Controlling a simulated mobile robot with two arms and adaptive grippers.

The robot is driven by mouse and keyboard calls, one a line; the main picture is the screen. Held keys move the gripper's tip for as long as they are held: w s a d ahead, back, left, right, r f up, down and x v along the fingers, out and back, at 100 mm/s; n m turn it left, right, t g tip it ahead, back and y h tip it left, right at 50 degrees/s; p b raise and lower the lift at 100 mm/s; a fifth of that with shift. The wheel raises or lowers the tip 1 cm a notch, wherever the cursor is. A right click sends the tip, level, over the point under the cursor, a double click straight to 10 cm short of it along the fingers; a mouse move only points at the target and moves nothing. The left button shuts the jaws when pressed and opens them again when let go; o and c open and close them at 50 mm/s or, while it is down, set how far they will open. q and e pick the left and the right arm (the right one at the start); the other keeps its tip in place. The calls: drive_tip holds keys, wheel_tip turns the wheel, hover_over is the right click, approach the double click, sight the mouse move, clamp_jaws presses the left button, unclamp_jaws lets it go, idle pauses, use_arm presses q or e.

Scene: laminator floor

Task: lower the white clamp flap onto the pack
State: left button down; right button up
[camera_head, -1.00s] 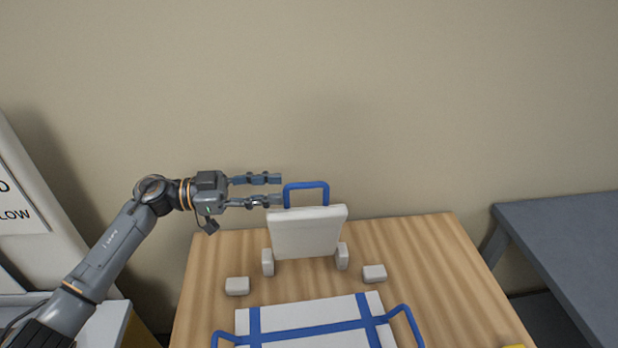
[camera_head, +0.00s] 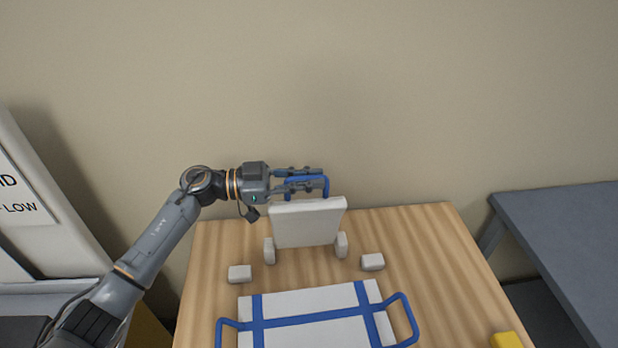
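The white clamp flap (camera_head: 308,224) stands upright at the back of the wooden table, between two small white hinge blocks. A blue loop handle (camera_head: 326,188) rises from its top edge. My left gripper (camera_head: 322,179) reaches in from the left at the handle, with its two fingers apart, one above the other. The fingers overlap the handle's top bar in the picture; I cannot tell if they touch it. The pack (camera_head: 310,302), white with blue straps and a blue handle on each side, lies flat in front of the flap. My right gripper is out of view.
Two white blocks stand on the wooden table (camera_head: 420,240), one left (camera_head: 240,274) and one right (camera_head: 373,262) behind the pack. A yellow item (camera_head: 506,340) lies at the front right. A grey table (camera_head: 565,225) stands at right, a white signed cabinet (camera_head: 30,240) at left.

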sight(313, 214)
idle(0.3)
use_arm(q)
drive_tip(key=shift+s, duration=0.2)
drive_tip(key=s+d+f+m, duration=0.1)
drive_tip(key=s+f+m, duration=0.2)
drive_tip(key=s, duration=0.4)
drive_tip(key=s+d+f+m, duration=0.2)
drive_tip(key=s+f+m, duration=0.2)
drive_tip(key=s, duration=0.4)
drive_tip(key=shift+f+b, duration=0.35)
drive_tip(key=shift+f, duration=0.2)
drive_tip(key=c, duration=1.4)
unclamp_jaws()
drive_tip(key=shift+o, duration=0.2)
